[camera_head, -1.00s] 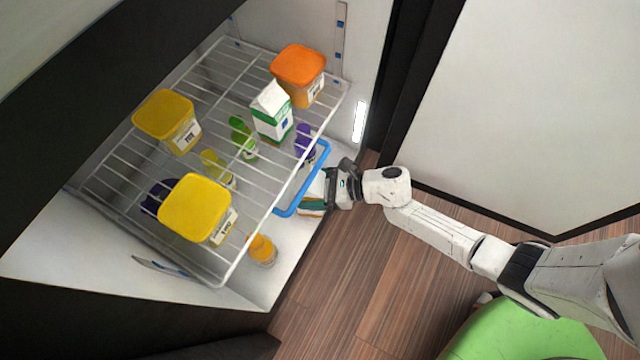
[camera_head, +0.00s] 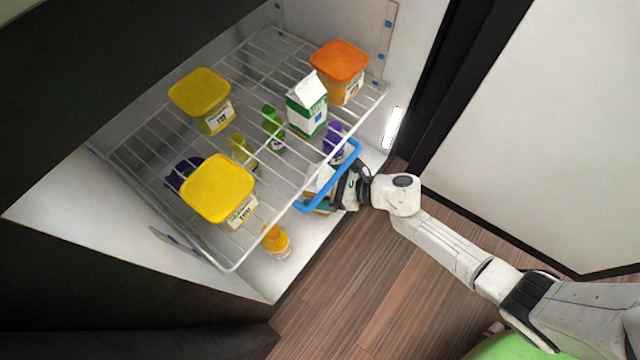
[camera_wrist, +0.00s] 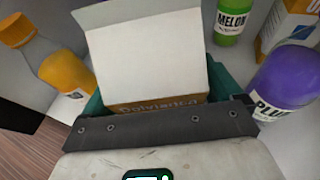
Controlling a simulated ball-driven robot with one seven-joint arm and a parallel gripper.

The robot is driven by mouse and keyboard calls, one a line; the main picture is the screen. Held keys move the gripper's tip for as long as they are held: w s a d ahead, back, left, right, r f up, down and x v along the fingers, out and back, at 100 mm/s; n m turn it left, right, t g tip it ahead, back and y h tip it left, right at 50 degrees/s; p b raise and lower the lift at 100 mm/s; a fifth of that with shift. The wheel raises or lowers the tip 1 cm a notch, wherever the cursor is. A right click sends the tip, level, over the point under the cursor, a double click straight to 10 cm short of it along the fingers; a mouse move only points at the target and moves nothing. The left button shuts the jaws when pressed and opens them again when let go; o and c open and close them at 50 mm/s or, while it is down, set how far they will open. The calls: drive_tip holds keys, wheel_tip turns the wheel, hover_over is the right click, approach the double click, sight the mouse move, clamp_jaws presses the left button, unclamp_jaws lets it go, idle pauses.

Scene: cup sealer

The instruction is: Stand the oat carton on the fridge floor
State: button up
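A white and brown carton, which I take for the oat carton (camera_wrist: 145,60), fills the middle of the wrist view between my gripper's teal fingers. My gripper (camera_wrist: 160,100) is shut on it. In the head view my gripper (camera_head: 340,190) is at the fridge opening, under the front right edge of the wire shelf. The carton (camera_head: 318,182) is partly hidden there by the shelf and a blue bar. The fridge floor (camera_head: 262,281) is pale and lies below the shelf. I cannot tell whether the carton's base touches it.
Bottles stand below the shelf: orange (camera_head: 277,243), purple plum (camera_wrist: 285,78), green melon (camera_wrist: 232,20) and yellow. The wire shelf (camera_head: 262,205) carries yellow and orange tubs and a green-white carton (camera_head: 307,108).

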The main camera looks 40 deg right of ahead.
drive_tip(key=shift+o, duration=0.6)
drive_tip(key=p+v, duration=0.4)
drive_tip(key=v, duration=0.8)
drive_tip(key=w+d+r+m+h, duration=0.1)
drive_tip(key=d+r+m+h, duration=0.2)
drive_tip(key=m, duration=0.6)
drive_tip(key=d+r+m+h, duration=0.1)
drive_tip(key=d+m+h, duration=0.3)
drive_tip(key=m+h, duration=0.3)
drive_tip(key=w+d+r+m+h, duration=0.1)
drive_tip(key=d+m+h, duration=0.2)
drive_tip(key=m, duration=0.7)
drive_tip(key=s+a+r+m+g+y, duration=0.2)
drive_tip(key=s+a+m+g, duration=0.7)
drive_tip(key=s+m, duration=0.5)
drive_tip(key=a+m+y, duration=0.1)
drive_tip(key=m, duration=0.3)
drive_tip(key=shift+s+a+r+g+y, duration=0.3)
drive_tip(key=shift+s+r+g+y, duration=0.05)
drive_tip(key=shift+r+g+y, duration=0.05)
